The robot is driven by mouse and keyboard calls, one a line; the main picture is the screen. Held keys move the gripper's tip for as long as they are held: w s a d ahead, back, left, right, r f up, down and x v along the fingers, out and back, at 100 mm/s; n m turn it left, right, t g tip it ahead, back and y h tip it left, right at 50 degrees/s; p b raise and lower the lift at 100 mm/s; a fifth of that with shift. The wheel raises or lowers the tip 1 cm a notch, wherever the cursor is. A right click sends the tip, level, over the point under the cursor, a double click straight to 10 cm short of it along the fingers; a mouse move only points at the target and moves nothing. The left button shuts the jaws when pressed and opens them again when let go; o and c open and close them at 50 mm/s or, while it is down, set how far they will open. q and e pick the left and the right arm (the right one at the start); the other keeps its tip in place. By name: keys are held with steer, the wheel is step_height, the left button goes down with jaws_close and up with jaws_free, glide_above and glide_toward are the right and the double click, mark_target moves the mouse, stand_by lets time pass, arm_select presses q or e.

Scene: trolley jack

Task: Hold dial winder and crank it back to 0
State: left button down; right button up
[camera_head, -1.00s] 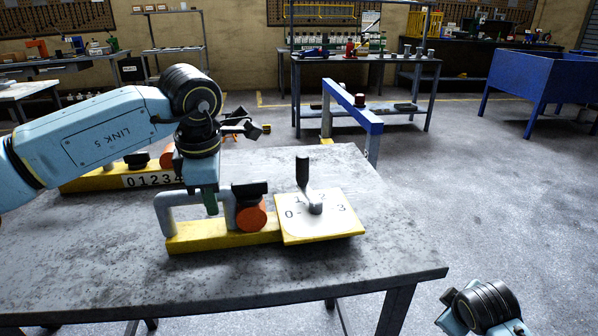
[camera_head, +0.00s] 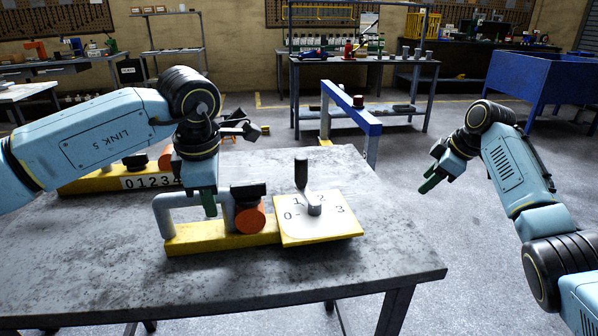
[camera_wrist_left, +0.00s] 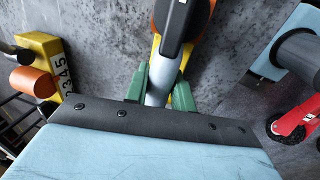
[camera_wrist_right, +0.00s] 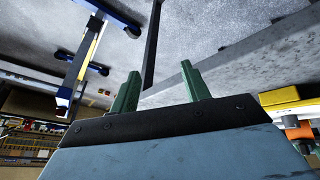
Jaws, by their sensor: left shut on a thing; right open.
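The dial winder stands on the table, with a yellow base (camera_head: 200,240), a grey handle (camera_head: 163,215) at its left and a dial plate (camera_head: 328,232) marked 0 to 3 at its right. The crank (camera_head: 301,172) has an upright dark knob and a grey hub at the plate's middle. My left gripper (camera_head: 208,205) is shut on the grey handle, which also shows between its green fingers in the left wrist view (camera_wrist_left: 157,88). My right gripper (camera_head: 432,180) is open and empty, right of the table, apart from the crank; its spread fingers show in its wrist view (camera_wrist_right: 160,88).
An orange disc (camera_head: 250,218) and a black block sit on the winder between handle and dial. A second yellow unit marked 01234 (camera_head: 110,184) stands behind my left arm. The table's front right (camera_head: 390,262) is clear. A blue-beamed frame (camera_head: 350,108) stands behind.

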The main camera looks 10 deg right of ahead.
steer(key=w+a+r+n+y, duration=0.1)
steer(key=w+a+r+y, duration=0.1)
steer(key=a+r, duration=0.4)
steer(key=n+g, duration=0.5)
steer(key=n, duration=0.2)
glide_toward(299, 187)
steer(key=shift+n, duration=0.3)
steer(key=x, duration=0.4)
steer(key=w+a+x, duration=0.1)
steer(key=x, duration=0.2)
steer(key=shift+r, duration=0.1)
jaws_close()
